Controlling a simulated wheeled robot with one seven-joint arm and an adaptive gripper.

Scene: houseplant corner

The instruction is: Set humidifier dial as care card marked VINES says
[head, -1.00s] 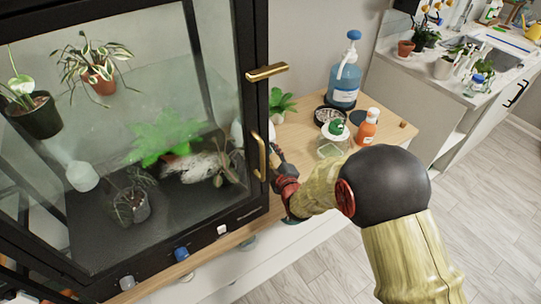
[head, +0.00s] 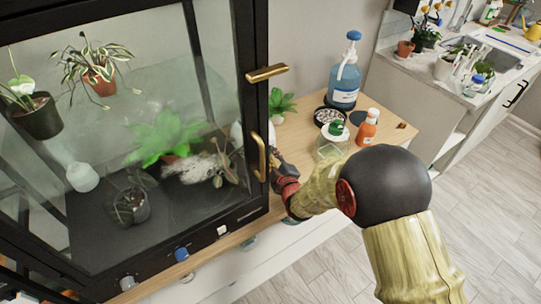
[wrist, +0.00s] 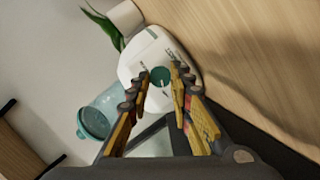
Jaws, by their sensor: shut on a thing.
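The humidifier (wrist: 140,55) is a white rounded body on the wooden top in the wrist view, with small print too small to read. Its round teal dial (wrist: 160,77) faces me and has a pale mark. My gripper (wrist: 161,74) has its two fingertips on either side of the dial, shut on it. In the head view, my gripper (head: 278,160) is beside the glass cabinet's brass handle, its tips partly hidden. Only a white sliver of the humidifier (head: 237,134) shows there, behind the cabinet edge. No card marked VINES is readable.
The glass cabinet (head: 259,110) stands close on the left, its brass handle (head: 260,157) near my gripper. A clear jar with a green lid (head: 332,142), an orange bottle (head: 367,128) and a blue pump bottle (head: 344,85) stand right of it. A teal jar (wrist: 100,115) is beside the humidifier.

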